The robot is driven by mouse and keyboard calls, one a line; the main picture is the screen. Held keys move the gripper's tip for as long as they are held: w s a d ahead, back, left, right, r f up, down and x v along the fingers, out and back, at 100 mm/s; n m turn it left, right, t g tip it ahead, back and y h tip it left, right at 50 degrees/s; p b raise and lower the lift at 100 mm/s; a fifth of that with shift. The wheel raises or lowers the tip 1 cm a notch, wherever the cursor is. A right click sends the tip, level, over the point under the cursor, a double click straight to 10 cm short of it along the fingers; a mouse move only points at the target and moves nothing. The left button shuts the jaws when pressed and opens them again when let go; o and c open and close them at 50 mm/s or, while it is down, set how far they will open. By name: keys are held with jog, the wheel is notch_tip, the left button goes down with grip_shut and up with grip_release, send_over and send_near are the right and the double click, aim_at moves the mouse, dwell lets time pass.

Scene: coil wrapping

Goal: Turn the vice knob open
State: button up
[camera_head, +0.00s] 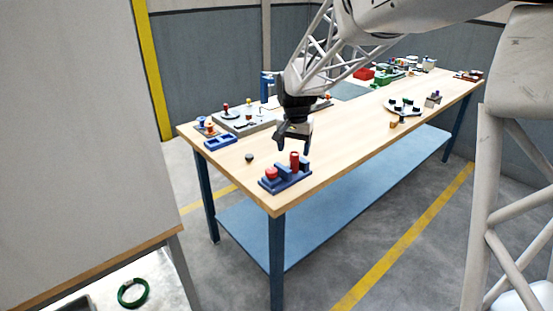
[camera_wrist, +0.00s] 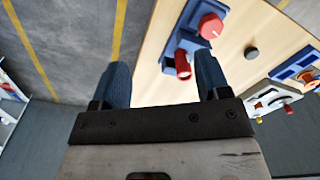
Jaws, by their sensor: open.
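A blue vice-like fixture (camera_head: 287,182) sits at the near corner of the wooden table. It carries a round red knob (camera_head: 271,173) and an upright red cylinder (camera_head: 294,162); I cannot tell which is the vice knob. My gripper (camera_head: 295,147) points down above the fixture, open and empty. In the wrist view the red cylinder appears between my gripper's fingers (camera_wrist: 163,75), closer to the right one; contact is not visible.
A small dark disc (camera_head: 249,157) lies beside the fixture. A blue tray (camera_head: 220,141) and a grey plate (camera_head: 247,123) with pegs stand farther left. The table's middle is mostly clear.

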send_over(272, 170)
jog(key=shift+m+g, duration=0.3)
notch_tip(272, 170, down, 6)
jog(key=shift+a+f, duration=0.15)
jog(key=shift+f, duration=0.15)
jog(key=shift+f, duration=3.75)
jog(key=c, duration=0.9)
